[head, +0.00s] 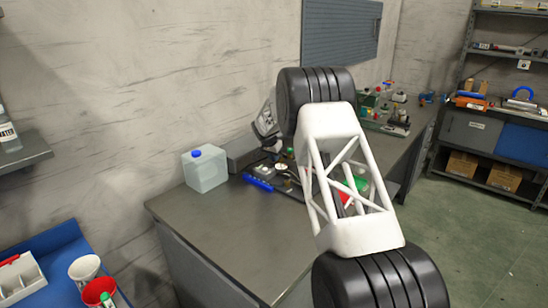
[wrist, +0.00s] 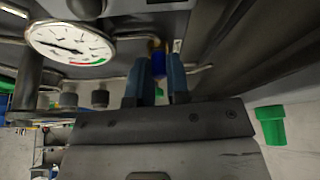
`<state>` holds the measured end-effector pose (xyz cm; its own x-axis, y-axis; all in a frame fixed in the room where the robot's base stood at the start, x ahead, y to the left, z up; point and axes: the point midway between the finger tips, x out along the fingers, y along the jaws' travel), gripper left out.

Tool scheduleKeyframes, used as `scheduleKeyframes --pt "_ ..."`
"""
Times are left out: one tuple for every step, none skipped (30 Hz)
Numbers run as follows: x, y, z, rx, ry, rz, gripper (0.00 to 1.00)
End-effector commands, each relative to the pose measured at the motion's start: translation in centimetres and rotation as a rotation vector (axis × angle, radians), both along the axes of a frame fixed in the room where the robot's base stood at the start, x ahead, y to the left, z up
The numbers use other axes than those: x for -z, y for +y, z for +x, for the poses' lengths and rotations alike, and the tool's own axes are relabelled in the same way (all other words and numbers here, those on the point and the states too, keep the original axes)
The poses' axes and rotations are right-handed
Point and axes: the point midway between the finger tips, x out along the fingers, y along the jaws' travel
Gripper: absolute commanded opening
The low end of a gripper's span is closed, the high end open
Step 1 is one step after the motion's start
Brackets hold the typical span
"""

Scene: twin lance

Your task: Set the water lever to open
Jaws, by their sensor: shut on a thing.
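In the wrist view my gripper (wrist: 157,74) is shut on a small blue piece (wrist: 158,64), which appears to be the water lever. Its two blue-grey fingers stand on either side of it. A thin metal pipe runs just behind the fingertips. Most of the lever is hidden between the fingers, so its setting cannot be read. A round white gauge (wrist: 70,43) with a needle and a green-red band is left of the fingers. In the head view my arm covers the middle of the bench, and the fingers and lever cannot be made out.
In the wrist view a green part (wrist: 271,124) is at the right, and dark knobs (wrist: 100,98) sit below the gauge. In the head view a translucent jug (head: 205,170) and a blue object (head: 258,183) are on the bench (head: 225,230). The near bench is clear.

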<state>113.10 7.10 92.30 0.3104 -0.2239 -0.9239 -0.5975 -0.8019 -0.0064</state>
Motion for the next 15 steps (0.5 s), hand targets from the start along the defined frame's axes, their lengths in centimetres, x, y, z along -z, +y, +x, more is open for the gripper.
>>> scheduleKeyframes --pt "-0.07 0.05 0.05 0.001 -0.002 0.001 0.0" --pt "-0.07 0.06 0.05 0.002 -0.001 0.0 0.0" --pt "-0.07 0.06 0.05 0.002 -0.001 0.0 0.0" --pt "-0.07 0.06 0.05 0.001 -0.002 0.001 0.0" --pt "-0.07 0.06 0.05 0.001 -0.002 0.001 0.0" --pt "-0.07 0.06 0.05 0.001 -0.002 0.001 0.0" --pt "-0.08 0.07 0.05 0.001 -0.002 0.001 0.0" --pt "-0.08 0.07 0.05 0.001 -0.002 0.001 0.0" --pt "-0.07 0.07 0.06 0.001 -0.002 0.001 0.0" --pt "-0.07 0.07 0.06 0.001 -0.002 0.001 0.0" --pt "-0.08 0.08 0.06 0.001 -0.002 0.001 0.21" --pt "-0.06 0.07 0.05 0.001 -0.002 0.0 0.27" --pt "-0.06 0.07 0.05 0.001 -0.002 0.0 0.27" --pt "-0.05 0.06 0.05 0.001 -0.002 0.0 0.27" --pt "-0.05 0.06 0.05 0.001 -0.002 0.0 0.27"
